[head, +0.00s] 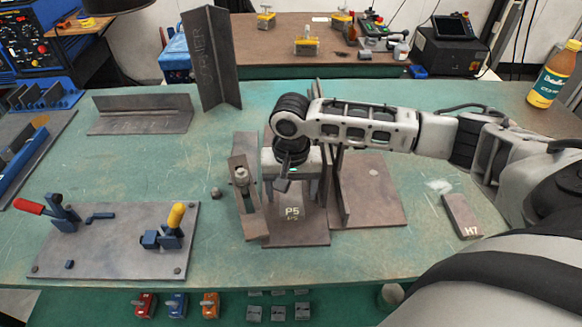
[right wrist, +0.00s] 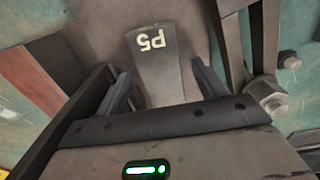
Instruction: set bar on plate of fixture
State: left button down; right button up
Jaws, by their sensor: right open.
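A dark steel bar marked P5 (head: 292,212) lies on a brownish steel plate (head: 297,239) at the middle front of the table, among upright steel pieces. My right gripper (head: 297,194) is above the bar, pointing down. In the right wrist view the bar (right wrist: 156,72) shows between the two open fingers (right wrist: 163,92), with a gap visible on each side. The gripper hides the bar's rear part in the head view. I cannot tell how high the fingertips are above the plate. My left gripper is not in view.
A clamp board (head: 110,250) with red and yellow handles lies at front left. An upright strap with a bolt (head: 242,176) stands close left of the gripper; another upright piece (head: 342,190) stands close right. A bar marked H7 (head: 461,217) and a bottle (head: 553,78) are further right.

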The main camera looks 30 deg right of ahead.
pick_arm(q)
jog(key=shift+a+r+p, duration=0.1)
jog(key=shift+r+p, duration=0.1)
jog(key=shift+p, duration=0.45)
pick_arm(e)
notch_tip(320, 180, up, 16)
